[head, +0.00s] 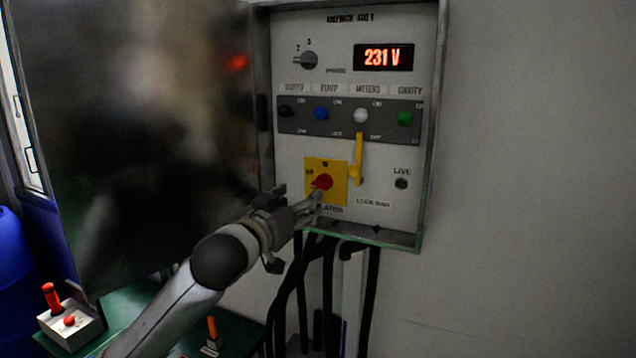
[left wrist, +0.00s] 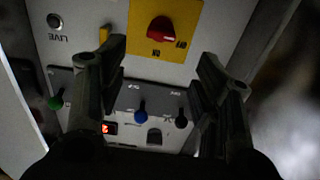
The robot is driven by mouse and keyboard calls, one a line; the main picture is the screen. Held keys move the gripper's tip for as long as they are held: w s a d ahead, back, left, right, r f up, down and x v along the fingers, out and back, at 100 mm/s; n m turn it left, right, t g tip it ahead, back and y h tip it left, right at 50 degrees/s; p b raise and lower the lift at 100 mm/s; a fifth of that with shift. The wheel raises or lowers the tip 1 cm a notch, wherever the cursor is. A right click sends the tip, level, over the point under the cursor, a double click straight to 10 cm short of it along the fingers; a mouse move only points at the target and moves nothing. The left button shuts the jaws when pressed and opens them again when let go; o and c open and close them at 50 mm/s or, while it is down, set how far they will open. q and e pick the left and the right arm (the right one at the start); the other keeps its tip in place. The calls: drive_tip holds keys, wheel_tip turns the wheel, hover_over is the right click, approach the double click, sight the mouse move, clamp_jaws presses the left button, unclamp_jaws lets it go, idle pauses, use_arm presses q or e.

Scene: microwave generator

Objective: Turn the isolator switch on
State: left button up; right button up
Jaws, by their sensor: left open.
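The isolator switch is a red rotary knob (head: 322,181) on a yellow plate (head: 340,168), low on the grey wall panel. In the left wrist view, which is upside down, the red knob (left wrist: 161,29) is at the top centre. My left gripper (head: 312,201) is just below the knob in the head view. Its two fingers (left wrist: 161,56) are spread apart, with nothing between them. The knob is beyond the fingertips in the wrist view; I cannot tell whether they touch it. The label under the plate is partly hidden by the gripper. My right gripper is not in view.
The panel has a lit 231 V display (head: 383,57), a row of coloured switches including a blue one (head: 321,113), a yellow lever (head: 357,160) and a dark LIVE lamp (head: 401,183). An open door (head: 150,130) stands left. Black cables (head: 370,290) hang below. The right wall is clear.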

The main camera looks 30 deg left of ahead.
sight(318, 185)
use_arm(q)
drive_tip(key=w+p, duration=0.1)
drive_tip(key=w, duration=0.2)
drive_tip(key=w+p, duration=0.1)
drive_tip(key=w, duration=0.1)
drive_tip(key=w+p, duration=0.2)
drive_tip(key=w, duration=0.1)
drive_tip(key=shift+w+a, duration=0.25)
drive_tip(key=shift+w, duration=0.05)
drive_tip(key=shift+w+a+p, duration=0.1)
drive_tip(key=shift+w+p, duration=0.2)
drive_tip(key=shift+w, duration=0.4)
drive_tip(key=shift+w+f, duration=0.1)
drive_tip(key=shift+w, duration=0.2)
drive_tip(key=shift+c, duration=1)
drive_tip(key=c, duration=0.8)
